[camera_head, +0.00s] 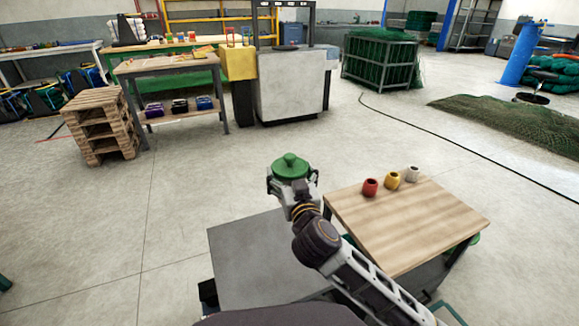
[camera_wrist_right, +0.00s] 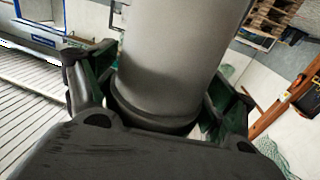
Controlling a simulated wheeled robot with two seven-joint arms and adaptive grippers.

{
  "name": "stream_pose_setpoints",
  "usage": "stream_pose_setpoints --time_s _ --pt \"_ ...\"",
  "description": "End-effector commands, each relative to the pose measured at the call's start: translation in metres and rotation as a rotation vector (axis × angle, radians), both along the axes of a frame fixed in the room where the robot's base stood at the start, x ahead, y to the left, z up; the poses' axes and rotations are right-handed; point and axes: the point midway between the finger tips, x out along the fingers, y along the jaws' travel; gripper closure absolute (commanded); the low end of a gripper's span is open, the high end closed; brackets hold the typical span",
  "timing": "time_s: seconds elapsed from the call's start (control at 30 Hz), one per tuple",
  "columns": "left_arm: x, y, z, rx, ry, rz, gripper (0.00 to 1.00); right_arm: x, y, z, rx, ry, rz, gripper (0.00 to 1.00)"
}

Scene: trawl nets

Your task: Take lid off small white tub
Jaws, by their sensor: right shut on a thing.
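My right gripper (camera_head: 291,184) is shut on a pale grey-white round tub (camera_wrist_right: 170,55), its fingers on either side of the body. In the head view a green lid (camera_head: 290,166) with a round knob sits on top of the held thing, and the lid hides most of the tub. The right wrist view shows the smooth cylinder wall between the fingers (camera_wrist_right: 160,100); the lid is not clear there. The tub is held up in front of me, left of the wooden table. My left gripper is not in view.
The wooden table (camera_head: 400,220) at right carries a small red pot (camera_head: 370,187), a yellow pot (camera_head: 392,180) and a white pot (camera_head: 413,174) along its far edge; its front is clear. A pallet stack (camera_head: 97,125) and a workbench (camera_head: 165,68) stand farther back left. Open floor lies between.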

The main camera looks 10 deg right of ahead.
Motion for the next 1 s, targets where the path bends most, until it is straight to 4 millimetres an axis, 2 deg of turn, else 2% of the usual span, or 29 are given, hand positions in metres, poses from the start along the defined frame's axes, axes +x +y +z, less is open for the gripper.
stream_pose_setpoints --time_s 1.0 --pt "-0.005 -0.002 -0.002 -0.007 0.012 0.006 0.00 -0.042 0.005 -0.073 -0.003 0.000 0.308 0.59"
